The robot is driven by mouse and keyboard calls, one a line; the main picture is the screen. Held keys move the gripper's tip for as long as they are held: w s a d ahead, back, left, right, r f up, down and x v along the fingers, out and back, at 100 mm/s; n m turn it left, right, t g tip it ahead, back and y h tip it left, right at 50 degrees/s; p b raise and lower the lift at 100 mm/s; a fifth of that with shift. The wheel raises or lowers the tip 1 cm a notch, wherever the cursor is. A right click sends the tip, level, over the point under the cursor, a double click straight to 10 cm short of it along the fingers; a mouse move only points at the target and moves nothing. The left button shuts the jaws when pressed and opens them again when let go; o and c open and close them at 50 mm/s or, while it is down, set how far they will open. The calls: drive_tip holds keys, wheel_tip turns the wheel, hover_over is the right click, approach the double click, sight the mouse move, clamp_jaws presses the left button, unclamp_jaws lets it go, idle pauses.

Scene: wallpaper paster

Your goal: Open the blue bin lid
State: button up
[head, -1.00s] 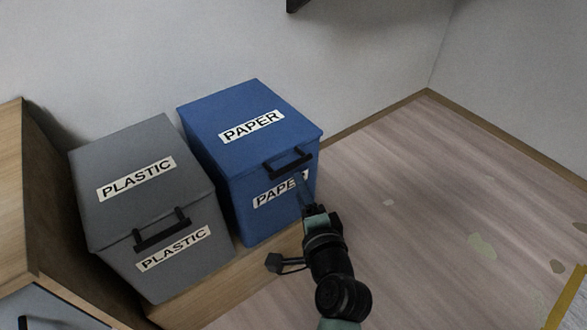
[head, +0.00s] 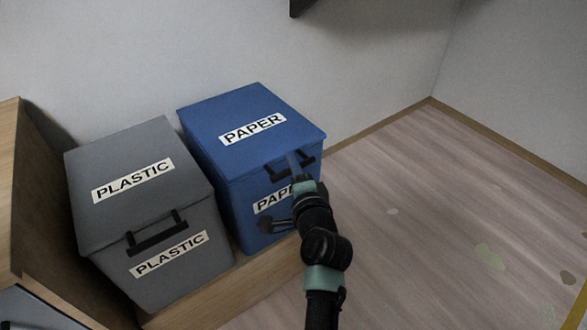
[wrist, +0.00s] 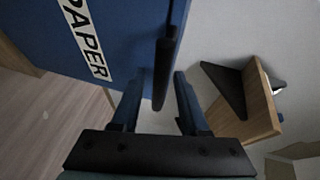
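The blue bin (head: 235,178) labelled PAPER stands against the wall, and its blue lid (head: 220,112) lies shut. A black bar handle (head: 276,174) sits at the lid's front edge, partly hidden behind my gripper. My gripper (head: 299,160) is at this handle, in front of the bin. In the wrist view, my gripper (wrist: 159,78) is open, with one finger on each side of the black handle (wrist: 165,65). The handle appears to lie between the fingers, with gaps on both sides. The blue bin's front with its PAPER label (wrist: 85,38) fills the upper left.
A grey bin (head: 135,180) labelled PLASTIC, also shut, stands close on the left of the blue bin. Both stand on a low wooden platform (head: 215,292). A wooden cabinet (head: 12,190) is at the far left. The floor (head: 420,210) on the right is open.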

clamp_jaws()
idle(1.2)
